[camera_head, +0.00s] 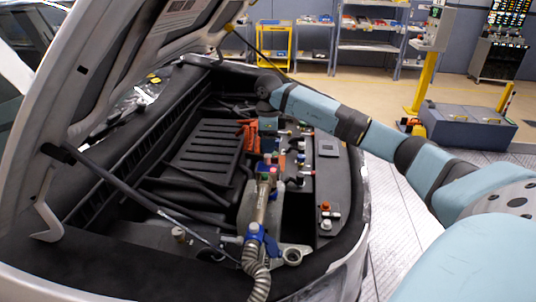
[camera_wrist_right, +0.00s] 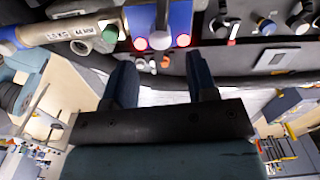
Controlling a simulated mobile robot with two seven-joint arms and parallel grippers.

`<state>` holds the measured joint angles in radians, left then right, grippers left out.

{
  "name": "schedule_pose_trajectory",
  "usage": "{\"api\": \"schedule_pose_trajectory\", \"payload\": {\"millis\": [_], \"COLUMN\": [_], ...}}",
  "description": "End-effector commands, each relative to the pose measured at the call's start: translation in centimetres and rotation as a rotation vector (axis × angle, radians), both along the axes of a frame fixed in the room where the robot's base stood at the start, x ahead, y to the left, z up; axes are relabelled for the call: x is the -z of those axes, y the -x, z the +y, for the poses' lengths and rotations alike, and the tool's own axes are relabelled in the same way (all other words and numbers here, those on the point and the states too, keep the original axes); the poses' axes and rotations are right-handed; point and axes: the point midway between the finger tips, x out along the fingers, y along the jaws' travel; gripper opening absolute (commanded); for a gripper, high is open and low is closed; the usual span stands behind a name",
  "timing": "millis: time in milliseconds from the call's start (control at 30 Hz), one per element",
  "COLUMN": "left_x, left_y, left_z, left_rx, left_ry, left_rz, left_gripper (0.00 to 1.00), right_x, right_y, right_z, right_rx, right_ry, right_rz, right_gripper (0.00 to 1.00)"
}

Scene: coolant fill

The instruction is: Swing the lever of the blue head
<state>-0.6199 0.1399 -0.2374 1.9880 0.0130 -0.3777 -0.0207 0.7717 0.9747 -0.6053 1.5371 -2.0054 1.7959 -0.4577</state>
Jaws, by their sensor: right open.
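The blue head (camera_wrist_right: 180,22) is at the top of the right wrist view, with two glowing red lights on its near side. A grey lever (camera_wrist_right: 162,14) stands out at its middle. In the head view the blue head (camera_head: 262,167) shows small at the upper end of a metal pipe, partly hidden below my wrist. My right gripper (camera_wrist_right: 160,62) is open, its two dark fingers apart, pointing at the blue head. No grip on the lever shows. In the head view my right gripper (camera_head: 268,143) is over the engine bay, its fingers hard to make out. My left gripper is not in view.
The pipe (camera_wrist_right: 72,32) carries a label and a green part; a ribbed hose (camera_head: 258,275) runs from its lower end. Knobs and valves (camera_head: 298,155) crowd the bay's right side. The raised hood (camera_head: 110,50) and its strut (camera_head: 140,205) are at left. Open floor lies behind.

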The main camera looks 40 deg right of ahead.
Motion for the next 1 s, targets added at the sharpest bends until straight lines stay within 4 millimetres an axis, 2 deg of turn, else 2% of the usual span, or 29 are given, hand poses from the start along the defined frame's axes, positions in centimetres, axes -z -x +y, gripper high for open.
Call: {"api": "schedule_pose_trajectory", "payload": {"millis": [100,300,433,700,767,933,1000], "left_x": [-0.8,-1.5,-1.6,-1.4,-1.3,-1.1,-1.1], "left_y": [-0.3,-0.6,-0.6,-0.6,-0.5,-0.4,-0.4], "left_z": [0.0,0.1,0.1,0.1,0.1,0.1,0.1], "left_rx": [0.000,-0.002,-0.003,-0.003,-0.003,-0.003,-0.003], "left_ry": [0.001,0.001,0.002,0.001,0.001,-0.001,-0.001], "left_rz": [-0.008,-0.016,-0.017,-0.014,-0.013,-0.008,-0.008], "left_gripper": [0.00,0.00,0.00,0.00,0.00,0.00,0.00], "right_x": [2.3,4.8,5.6,5.7,5.7,5.7,5.7], "right_y": [0.0,0.0,0.0,0.0,0.0,0.0,0.0], "right_z": [0.1,0.1,0.0,0.0,0.0,0.0,0.0], "right_rx": [0.000,-0.001,-0.001,-0.001,-0.001,-0.001,-0.001], "right_ry": [-0.002,-0.001,0.000,-0.001,-0.001,-0.001,-0.001], "right_rz": [0.003,0.000,0.000,-0.001,-0.001,-0.001,-0.001], "right_gripper": [0.52,0.52,0.52,0.52,0.41,0.02,0.00]}}
